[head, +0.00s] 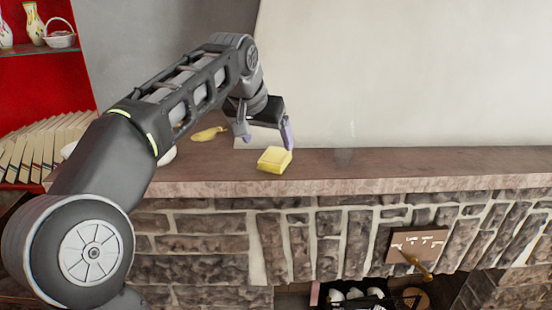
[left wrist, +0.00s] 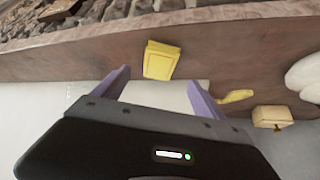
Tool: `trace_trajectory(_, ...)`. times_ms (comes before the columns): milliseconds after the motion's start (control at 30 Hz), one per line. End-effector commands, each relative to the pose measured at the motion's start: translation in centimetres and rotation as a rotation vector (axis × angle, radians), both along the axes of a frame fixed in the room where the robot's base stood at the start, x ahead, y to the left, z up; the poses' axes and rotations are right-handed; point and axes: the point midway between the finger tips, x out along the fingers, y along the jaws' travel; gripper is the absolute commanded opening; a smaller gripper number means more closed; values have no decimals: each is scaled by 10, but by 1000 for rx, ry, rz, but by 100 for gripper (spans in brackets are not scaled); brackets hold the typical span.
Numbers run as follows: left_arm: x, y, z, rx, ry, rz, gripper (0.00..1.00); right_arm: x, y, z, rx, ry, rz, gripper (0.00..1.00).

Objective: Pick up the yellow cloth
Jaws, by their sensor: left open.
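The yellow cloth (head: 274,159) looks like a folded, squarish stack lying on the brown mantel shelf (head: 350,170) near its front edge. In the left wrist view the cloth (left wrist: 161,60) lies ahead of the fingers, between their lines. My left gripper (head: 266,136) is open and empty, with its purple fingers pointing down just above and behind the cloth, apart from it. In the left wrist view the spread fingers of my left gripper (left wrist: 157,80) both show. My right gripper is not in view.
A flat yellow item (head: 207,134) lies on the shelf left of the gripper. A small yellowish box (left wrist: 272,116) and a white rounded object (left wrist: 306,78) show in the wrist view. A pale wall (head: 400,70) rises behind.

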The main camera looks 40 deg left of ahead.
Motion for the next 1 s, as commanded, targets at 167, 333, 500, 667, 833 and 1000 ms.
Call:
trace_trajectory(167,9,3,-16,-2,5,1,82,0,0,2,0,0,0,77)
trace_trajectory(333,13,3,-21,-1,2,0,82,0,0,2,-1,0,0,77)
trace_trajectory(500,13,3,-21,-1,2,0,82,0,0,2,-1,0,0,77)
trace_trajectory(667,17,4,-28,-1,4,0,82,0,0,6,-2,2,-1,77)
trace_trajectory(833,30,6,-50,-2,6,0,82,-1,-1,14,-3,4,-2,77)
trace_trajectory(1000,39,9,-64,-1,3,0,82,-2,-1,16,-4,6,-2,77)
